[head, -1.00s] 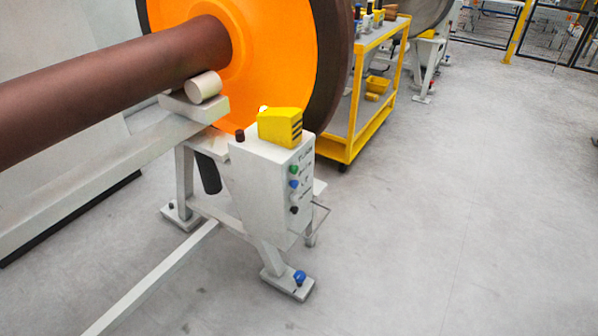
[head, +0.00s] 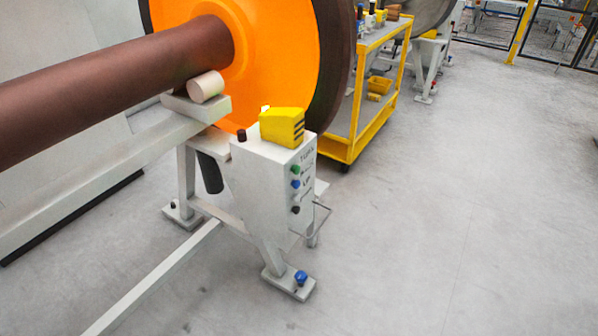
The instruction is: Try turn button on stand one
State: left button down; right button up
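A white control box (head: 262,185) sits on the near wheelset stand, below the orange wheel. Its right-hand face carries a column of buttons with small labels. A green button (head: 295,170) is at the top, a blue button (head: 295,184) below it, and a black button (head: 295,210) at the bottom. The top label seems to read "TURN", next to the green button; the lower labels are blurred. A yellow block (head: 282,127) and a dark red knob (head: 241,135) are on top of the box. Neither of my grippers is in view.
The orange wheel (head: 270,60) with its brown axle (head: 110,85) rests above the stand. A yellow-framed cart (head: 372,135) stands behind the box. Stand feet with a blue knob (head: 301,277) reach onto the floor. The grey floor (head: 450,200) to the right is clear.

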aim_at(297, 169)
jog(key=z, duration=0.3)
jog(key=k, duration=0.4)
jog(key=z, duration=1.05)
jog(key=k, duration=1)
jog(key=z, duration=0.8)
jog(key=i, duration=1.05)
jog(key=u, duration=0.6)
jog(key=i, duration=1.75)
jog(key=u, duration=1.8)
jog(key=i, duration=0.5)
jog(key=u, duration=0.5)
